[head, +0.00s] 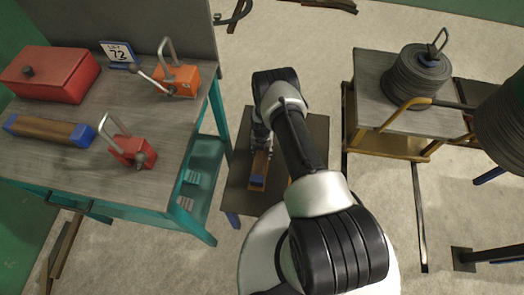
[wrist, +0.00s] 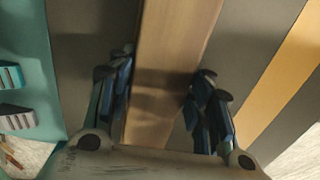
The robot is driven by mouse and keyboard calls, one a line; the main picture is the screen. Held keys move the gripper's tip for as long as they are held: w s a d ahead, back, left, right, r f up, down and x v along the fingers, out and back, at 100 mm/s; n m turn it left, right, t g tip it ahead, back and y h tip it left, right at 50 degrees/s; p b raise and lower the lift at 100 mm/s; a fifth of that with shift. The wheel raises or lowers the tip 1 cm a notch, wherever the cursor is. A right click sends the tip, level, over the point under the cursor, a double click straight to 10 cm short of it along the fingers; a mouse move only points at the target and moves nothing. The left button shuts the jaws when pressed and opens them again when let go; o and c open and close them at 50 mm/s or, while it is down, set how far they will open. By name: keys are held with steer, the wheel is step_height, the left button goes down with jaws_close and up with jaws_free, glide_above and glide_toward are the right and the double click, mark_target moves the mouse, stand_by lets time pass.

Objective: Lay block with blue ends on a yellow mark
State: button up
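A wooden block (head: 258,168) with a blue end lies on a low dark stand (head: 236,185) in the head view. The arm hides its far end. In the wrist view the bare wood of this block (wrist: 178,35) runs between the fingers of my gripper (wrist: 160,85). One finger is on each side, close to the wood; I cannot tell whether both touch it. A yellow strip (wrist: 284,78) lies on the dark surface to the right of the block, apart from it. Another wooden block with blue ends (head: 47,130) lies on the grey-topped bench at left.
The teal-legged bench (head: 75,165) also carries a red box (head: 48,73), an orange padlock-like piece (head: 177,80), a red one (head: 132,152) and a sign (head: 119,55). At right, a yellow-framed table (head: 385,130) holds a dark coil (head: 415,78).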

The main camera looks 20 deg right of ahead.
steer(key=o, duration=0.5)
steer(key=shift+c, duration=0.2)
steer(key=w+a+r+m+t+p, duration=0.1)
steer(key=w+r+m+p, duration=0.15)
steer(key=r, duration=1.15)
steer(key=w+r+m+p, duration=0.2)
steer(key=r+m, duration=0.1)
steer(key=r, duration=1.2)
steer(key=s+a+r+m, duration=0.1)
steer(key=r+m, duration=0.1)
steer(key=r, duration=0.5)
steer(key=s+a+r+m+t, duration=0.1)
steer(key=s+r+m, duration=0.15)
steer(key=r, duration=0.35)
steer(key=s+a+r+m, duration=0.1)
steer(key=r+m, duration=0.1)
steer(key=r, duration=0.5)
steer(key=s+a+r+m+t, duration=0.1)
steer(key=s+a+r+m, duration=0.3)
steer(key=s+r+m, duration=0.6)
steer(key=s+a+r+m, duration=0.1)
steer(key=s+r+m, duration=0.2)
steer(key=s, duration=0.5)
steer(key=s+a+r+m+t, duration=0.1)
steer(key=s+r+m, duration=0.2)
steer(key=s, duration=0.6)
steer(key=shift+r+m+t, duration=0.3)
steer(key=shift+r+m, duration=0.05)
steer(key=shift+m, duration=0.25)
